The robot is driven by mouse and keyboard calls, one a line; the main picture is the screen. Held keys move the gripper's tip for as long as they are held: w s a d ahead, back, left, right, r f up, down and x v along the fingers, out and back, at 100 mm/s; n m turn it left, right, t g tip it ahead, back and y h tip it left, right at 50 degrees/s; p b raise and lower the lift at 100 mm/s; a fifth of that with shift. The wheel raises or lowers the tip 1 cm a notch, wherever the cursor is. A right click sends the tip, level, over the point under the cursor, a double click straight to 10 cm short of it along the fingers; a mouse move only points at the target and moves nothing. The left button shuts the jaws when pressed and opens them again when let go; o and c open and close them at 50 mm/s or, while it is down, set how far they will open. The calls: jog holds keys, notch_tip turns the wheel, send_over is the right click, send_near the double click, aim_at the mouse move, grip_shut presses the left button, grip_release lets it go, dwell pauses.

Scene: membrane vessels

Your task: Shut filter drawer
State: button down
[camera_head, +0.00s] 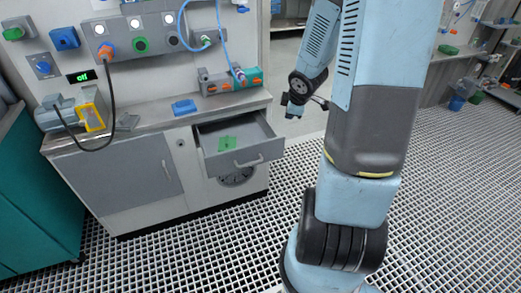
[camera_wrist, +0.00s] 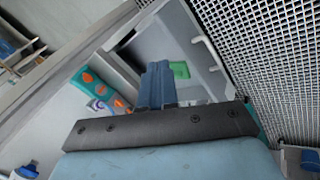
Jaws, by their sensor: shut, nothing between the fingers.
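The filter drawer (camera_head: 241,160) is pulled out from the grey cabinet under the worktop, at the middle of the head view. A green item (camera_head: 227,143) lies inside it, and its front carries a light bar handle (camera_head: 249,161). My gripper (camera_head: 293,111) is in the air to the right of the drawer, apart from it. In the wrist view my gripper (camera_wrist: 157,78) shows its fingers together with nothing held. Beyond them the open drawer (camera_wrist: 165,45) shows with the green item (camera_wrist: 179,69) and the handle (camera_wrist: 207,52). The fingers hide part of the drawer.
The worktop (camera_head: 150,126) above holds a blue block (camera_head: 184,107), a teal and orange device (camera_head: 232,80) and a motor-like unit (camera_head: 70,111). A closed cabinet door (camera_head: 118,172) is left of the drawer. The grated floor in front is clear.

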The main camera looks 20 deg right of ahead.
notch_tip(320, 180, down, 12)
jog(key=s+a+n+y, duration=0.1)
jog(key=a+n+y, duration=0.2)
jog(key=n+y, duration=0.15)
jog(key=y, duration=0.1)
send_near(256, 155)
jog(key=f, duration=0.1)
jog(key=s+a+f, duration=0.1)
jog(key=s+f, duration=0.1)
jog(key=shift+a+f, duration=0.1)
jog(key=shift+a, duration=0.2)
jog(key=shift+w+f, duration=0.15)
jog(key=shift+w, duration=0.95)
jog(key=shift+w+f, duration=0.1)
jog(key=shift+w, duration=1)
